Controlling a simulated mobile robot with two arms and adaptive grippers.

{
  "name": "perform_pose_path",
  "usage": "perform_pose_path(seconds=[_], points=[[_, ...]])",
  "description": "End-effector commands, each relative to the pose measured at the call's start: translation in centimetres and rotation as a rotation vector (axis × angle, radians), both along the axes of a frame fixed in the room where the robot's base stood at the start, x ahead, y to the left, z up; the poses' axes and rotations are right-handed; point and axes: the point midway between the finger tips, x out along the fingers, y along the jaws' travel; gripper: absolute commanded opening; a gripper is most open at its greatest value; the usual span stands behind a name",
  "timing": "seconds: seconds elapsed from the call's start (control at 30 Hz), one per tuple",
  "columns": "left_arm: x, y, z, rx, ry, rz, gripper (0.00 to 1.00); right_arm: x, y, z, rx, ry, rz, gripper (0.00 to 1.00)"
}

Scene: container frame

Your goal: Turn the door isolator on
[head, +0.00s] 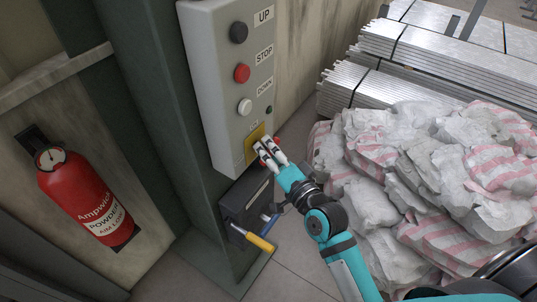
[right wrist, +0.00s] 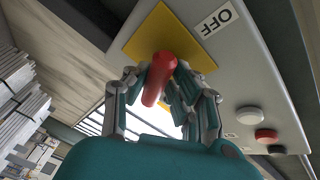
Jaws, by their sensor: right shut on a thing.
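The door isolator is a red handle (right wrist: 160,75) on a yellow plate (right wrist: 150,28), at the lower end of a grey control box (head: 208,88). In the head view the yellow plate (head: 252,141) is partly covered by my fingers. My right gripper (head: 269,152) reaches up to it from the lower right. In the right wrist view my right gripper (right wrist: 165,90) has its fingers on both sides of the red handle, shut on it. An OFF label (right wrist: 217,17) is beside the plate. The handle's exact turn angle is hard to judge. My left gripper is not in view.
Black UP, red STOP (head: 242,73) and white DOWN buttons sit above the isolator. A dark box with a yellow-handled lever (head: 260,242) is below. A fire extinguisher (head: 85,198) hangs at left. White sacks (head: 430,170) and metal stacks (head: 440,60) fill the right.

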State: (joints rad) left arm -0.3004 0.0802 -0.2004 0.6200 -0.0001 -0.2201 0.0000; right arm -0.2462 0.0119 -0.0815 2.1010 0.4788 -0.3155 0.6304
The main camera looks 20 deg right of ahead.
Motion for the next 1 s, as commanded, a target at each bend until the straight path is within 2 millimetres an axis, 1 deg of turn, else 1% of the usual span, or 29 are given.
perform_pose_path(seconds=[0.03, 0.7, 1.0], points=[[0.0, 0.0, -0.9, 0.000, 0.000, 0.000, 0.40, -0.1, 0.0, -1.5, -0.049, -0.007, 0.003, 0.00], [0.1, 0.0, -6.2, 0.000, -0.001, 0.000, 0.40, 0.0, -0.1, -1.5, -0.551, -0.401, 0.004, 0.00], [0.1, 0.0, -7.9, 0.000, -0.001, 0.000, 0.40, 0.1, -0.2, -1.3, -0.749, -0.556, 0.003, 0.00]])
